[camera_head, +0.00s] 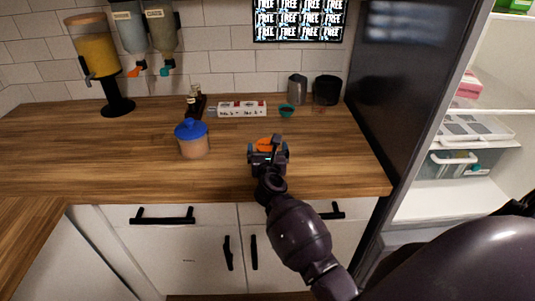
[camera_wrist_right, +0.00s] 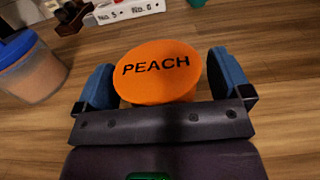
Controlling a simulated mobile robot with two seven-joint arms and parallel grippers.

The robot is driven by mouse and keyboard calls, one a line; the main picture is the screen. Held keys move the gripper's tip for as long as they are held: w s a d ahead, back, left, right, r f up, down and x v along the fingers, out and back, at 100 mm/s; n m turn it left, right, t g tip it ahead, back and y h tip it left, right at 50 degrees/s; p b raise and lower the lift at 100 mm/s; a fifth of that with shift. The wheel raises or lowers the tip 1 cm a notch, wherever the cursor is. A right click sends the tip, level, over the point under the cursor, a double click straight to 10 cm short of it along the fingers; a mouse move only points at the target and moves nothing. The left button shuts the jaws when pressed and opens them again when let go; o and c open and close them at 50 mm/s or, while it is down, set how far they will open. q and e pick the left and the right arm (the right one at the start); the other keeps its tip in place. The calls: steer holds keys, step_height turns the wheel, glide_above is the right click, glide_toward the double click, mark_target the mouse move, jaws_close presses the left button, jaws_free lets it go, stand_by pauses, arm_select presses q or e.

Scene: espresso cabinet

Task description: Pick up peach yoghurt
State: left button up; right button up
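The peach yoghurt, a tub with an orange lid marked PEACH (camera_wrist_right: 158,72), stands on the wooden counter. Its lid also shows in the head view (camera_head: 265,144), partly hidden by my right gripper (camera_head: 268,155). In the right wrist view my right gripper (camera_wrist_right: 163,88) has its blue fingers spread wide, one on each side of the tub. A narrow gap shows between the lid and the right-hand finger. The lower tub is mostly hidden by the lid and the gripper. My left gripper is not in view.
A blue-lidded jar (camera_head: 193,142) stands left of my right gripper. Behind are a white numbered box (camera_head: 242,109), a small teal bowl (camera_head: 287,111), a grey container (camera_head: 297,90) and a black one (camera_head: 327,91). The open fridge (camera_head: 470,150) is at right. The left counter is mostly clear.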

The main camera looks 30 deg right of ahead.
steer(key=c, duration=0.9)
steer(key=shift+o, duration=0.2)
steer(key=shift+r, duration=0.15)
